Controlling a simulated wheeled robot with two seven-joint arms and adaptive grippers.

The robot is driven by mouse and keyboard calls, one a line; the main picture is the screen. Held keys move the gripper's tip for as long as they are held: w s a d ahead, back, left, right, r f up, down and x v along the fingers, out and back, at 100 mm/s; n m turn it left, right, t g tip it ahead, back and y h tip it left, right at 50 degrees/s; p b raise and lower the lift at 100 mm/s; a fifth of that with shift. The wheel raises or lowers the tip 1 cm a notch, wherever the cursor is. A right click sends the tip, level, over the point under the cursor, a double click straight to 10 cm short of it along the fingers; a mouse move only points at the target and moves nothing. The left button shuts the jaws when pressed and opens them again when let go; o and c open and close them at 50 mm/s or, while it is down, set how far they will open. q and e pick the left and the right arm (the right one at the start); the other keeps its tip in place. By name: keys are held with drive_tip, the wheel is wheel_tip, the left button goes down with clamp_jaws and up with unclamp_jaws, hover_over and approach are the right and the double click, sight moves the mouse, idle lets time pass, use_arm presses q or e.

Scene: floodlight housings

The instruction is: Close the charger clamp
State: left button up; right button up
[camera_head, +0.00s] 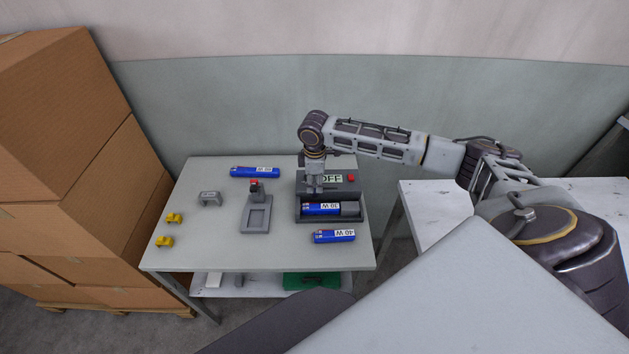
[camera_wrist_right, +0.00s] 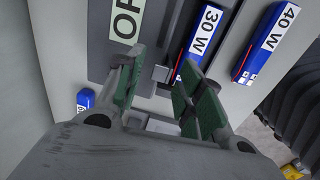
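The charger (camera_head: 331,216) is a dark grey box on the table with an OFF sign, also in the right wrist view (camera_wrist_right: 98,40). A blue 30 W battery (camera_head: 321,209) lies in its tray and shows in the wrist view (camera_wrist_right: 205,40). A dark grey block (camera_head: 350,208) sits at the battery's right end. My right gripper (camera_head: 315,190) points down over the charger's left part and partly hides it. In the wrist view its fingers (camera_wrist_right: 158,72) are apart, with a small grey part (camera_wrist_right: 160,73) between them, possibly the clamp handle. Contact cannot be told. My left gripper is out of view.
A blue 40 W battery (camera_head: 334,236) lies in front of the charger, another blue battery (camera_head: 255,172) behind left. Cardboard boxes (camera_head: 70,120) flank the table.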

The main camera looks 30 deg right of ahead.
clamp_jaws()
